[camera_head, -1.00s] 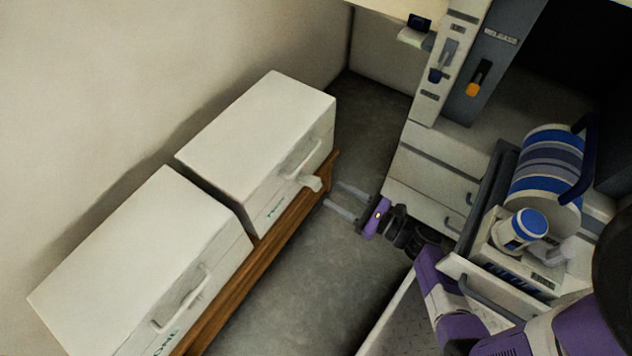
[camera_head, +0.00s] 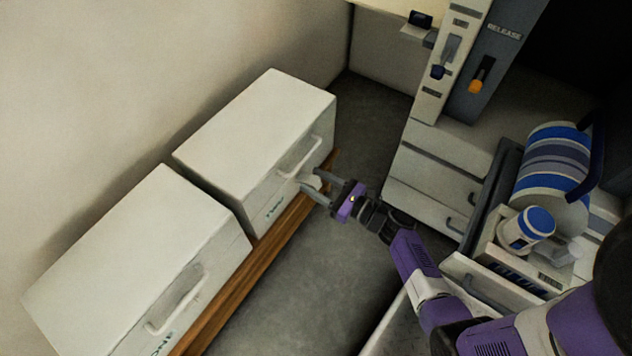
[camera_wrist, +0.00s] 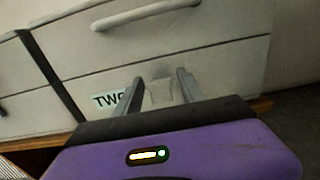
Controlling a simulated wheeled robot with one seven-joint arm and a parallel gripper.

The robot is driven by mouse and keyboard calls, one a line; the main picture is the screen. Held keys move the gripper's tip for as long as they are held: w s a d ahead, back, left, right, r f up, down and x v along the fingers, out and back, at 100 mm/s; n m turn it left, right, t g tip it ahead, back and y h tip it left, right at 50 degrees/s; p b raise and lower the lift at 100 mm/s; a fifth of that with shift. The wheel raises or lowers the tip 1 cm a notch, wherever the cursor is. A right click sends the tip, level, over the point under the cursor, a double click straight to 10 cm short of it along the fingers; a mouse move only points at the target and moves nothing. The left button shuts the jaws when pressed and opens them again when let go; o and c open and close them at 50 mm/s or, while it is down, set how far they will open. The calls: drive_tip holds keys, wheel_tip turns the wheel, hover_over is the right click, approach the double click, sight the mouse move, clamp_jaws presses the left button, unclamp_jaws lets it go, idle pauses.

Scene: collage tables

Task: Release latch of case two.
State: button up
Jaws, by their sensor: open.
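Case two (camera_head: 255,135) is a white box on a wooden shelf, with a "TWO" label that shows in the wrist view (camera_wrist: 108,99). A bar handle (camera_head: 300,157) is on its front. Its pale latch (camera_wrist: 162,90) sits on the front face below the handle, right of the label. My gripper (camera_head: 312,183) is open, its two fingers reaching to the case front. In the wrist view my gripper (camera_wrist: 160,88) has one finger on each side of the latch. I cannot tell whether the fingers touch it. In the head view the fingers partly hide the latch.
Case one (camera_head: 135,250), a similar white box, stands to the left on the same wooden shelf (camera_head: 235,287).

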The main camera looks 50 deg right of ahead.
clamp_jaws()
drive_tip(key=f+t+b, duration=0.1)
drive_tip(key=b, duration=0.2)
drive_tip(key=shift+f+b, duration=0.2)
drive_tip(key=shift+b, duration=0.15)
drive_tip(key=b, duration=0.2)
drive_tip(key=t+b, duration=0.1)
drive_tip(key=b, duration=0.1)
drive_tip(key=shift+s+f+t, duration=0.2)
drive_tip(key=shift+f+t, duration=0.1)
drive_tip(key=shift+c, duration=0.8)
unclamp_jaws()
drive_tip(key=shift+s, duration=0.1)
drive_tip(key=shift+o, duration=0.8)
drive_tip(key=shift+r, duration=0.2)
drive_tip(key=p+v, duration=0.1)
drive_tip(key=v, duration=0.6)
drive_tip(key=shift+s+p, duration=0.3)
drive_tip(key=shift+p, duration=0.05)
